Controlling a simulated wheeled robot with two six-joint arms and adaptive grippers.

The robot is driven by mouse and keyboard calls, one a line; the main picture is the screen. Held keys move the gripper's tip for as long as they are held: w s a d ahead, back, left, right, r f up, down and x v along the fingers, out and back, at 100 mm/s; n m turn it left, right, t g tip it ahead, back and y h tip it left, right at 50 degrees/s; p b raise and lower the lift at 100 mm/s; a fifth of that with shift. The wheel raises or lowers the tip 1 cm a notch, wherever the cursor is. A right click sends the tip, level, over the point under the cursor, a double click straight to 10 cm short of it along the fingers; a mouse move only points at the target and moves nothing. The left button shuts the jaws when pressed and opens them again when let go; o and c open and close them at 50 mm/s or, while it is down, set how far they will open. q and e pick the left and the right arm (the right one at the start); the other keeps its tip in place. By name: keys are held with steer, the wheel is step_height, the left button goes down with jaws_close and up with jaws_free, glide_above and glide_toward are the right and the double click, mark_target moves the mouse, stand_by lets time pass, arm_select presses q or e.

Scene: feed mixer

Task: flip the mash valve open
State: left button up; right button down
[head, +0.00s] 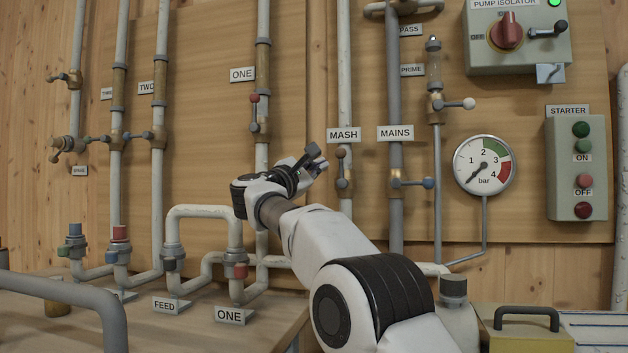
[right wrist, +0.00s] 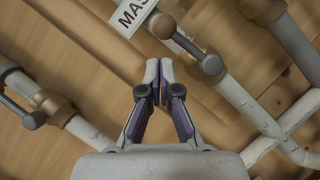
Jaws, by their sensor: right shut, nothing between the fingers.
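The mash valve (head: 344,183) sits on the white pipe below the MASH label (head: 343,135). Its short lever stands upright along the pipe, with a brown knob (head: 341,153) at the top. My right gripper (head: 317,160) is just left of the lever in the head view, fingers shut and empty. In the right wrist view, the shut fingertips (right wrist: 153,76) appear below the brown knob (right wrist: 163,26) and a grey lever end (right wrist: 211,65), with a visible gap in the picture. Whether they touch in depth I cannot tell. My left gripper is out of view.
The MAINS valve (head: 397,183), with its lever sideways, is close on the right. The ONE valve (head: 258,125) is on the left, with a pressure gauge (head: 484,165) further right. Lower pipes (head: 205,211) cross in front of the board. Bare board (head: 205,120) lies between pipes.

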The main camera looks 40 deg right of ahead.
steer(key=w+b+v, duration=0.1)
steer(key=v, duration=0.9)
steer(key=shift+a, duration=0.6)
steer(key=shift+s+r, duration=0.1)
steer(key=shift+r, duration=0.05)
